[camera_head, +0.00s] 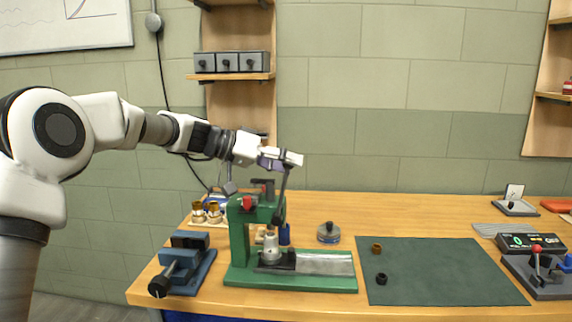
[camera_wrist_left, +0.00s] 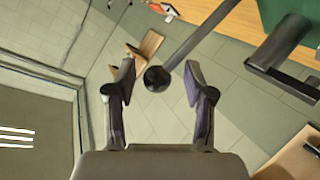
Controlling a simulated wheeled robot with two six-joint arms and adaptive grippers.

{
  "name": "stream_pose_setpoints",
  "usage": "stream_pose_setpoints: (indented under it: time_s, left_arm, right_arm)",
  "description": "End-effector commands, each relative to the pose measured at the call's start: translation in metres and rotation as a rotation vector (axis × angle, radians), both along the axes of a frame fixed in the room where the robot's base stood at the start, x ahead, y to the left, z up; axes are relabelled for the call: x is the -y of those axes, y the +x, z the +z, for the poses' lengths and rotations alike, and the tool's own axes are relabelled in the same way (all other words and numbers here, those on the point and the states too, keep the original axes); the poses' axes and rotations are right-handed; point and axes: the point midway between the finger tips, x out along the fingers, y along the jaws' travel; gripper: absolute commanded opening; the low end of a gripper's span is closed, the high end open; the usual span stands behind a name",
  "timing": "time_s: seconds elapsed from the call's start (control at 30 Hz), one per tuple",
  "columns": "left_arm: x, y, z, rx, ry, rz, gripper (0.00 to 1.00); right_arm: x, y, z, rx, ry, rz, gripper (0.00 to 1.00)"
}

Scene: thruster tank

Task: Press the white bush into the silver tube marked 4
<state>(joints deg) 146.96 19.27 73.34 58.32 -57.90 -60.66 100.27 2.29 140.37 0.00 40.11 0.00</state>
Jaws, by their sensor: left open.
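A green press (camera_head: 243,240) stands on the table with a dark lever (camera_head: 282,190) rising from its right side. A silver tube (camera_head: 271,250) stands upright on the press base under the ram. A small pale piece, perhaps the white bush, seems to sit at its top; the marking on the tube is too small to read. My left gripper (camera_head: 283,159) is at the upper end of the lever. In the left wrist view, the lever's black ball knob (camera_wrist_left: 157,79) shows between the open fingers (camera_wrist_left: 159,88), with gaps on both sides. My right gripper is out of view.
A blue vise (camera_head: 186,272) stands left of the press. Brown-topped pieces (camera_head: 205,212) stand behind the vise. A round grey object (camera_head: 328,233) is right of the press. A dark green mat (camera_head: 445,272) holds a brown ring (camera_head: 376,249) and a black ring (camera_head: 381,279); most of it is clear.

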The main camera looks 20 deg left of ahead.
Motion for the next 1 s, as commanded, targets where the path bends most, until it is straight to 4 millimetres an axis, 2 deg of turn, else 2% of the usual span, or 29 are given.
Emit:
stream_pose_setpoints:
  time_s: [0.17,0.5,0.6,1.0]
  left_arm:
    - [-0.012,-0.007,0.008,0.004,-0.002,0.002,0.53]
    - [-0.076,-0.051,0.036,0.003,-0.003,0.001,0.53]
    - [-0.088,-0.058,0.041,0.000,-0.002,0.001,0.53]
    - [-0.093,-0.062,0.043,-0.001,0.000,0.000,0.53]
  right_arm:
    - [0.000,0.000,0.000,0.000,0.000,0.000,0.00]
    - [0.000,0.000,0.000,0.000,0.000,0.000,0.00]
    - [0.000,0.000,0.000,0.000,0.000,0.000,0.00]
    - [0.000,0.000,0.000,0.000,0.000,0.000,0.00]
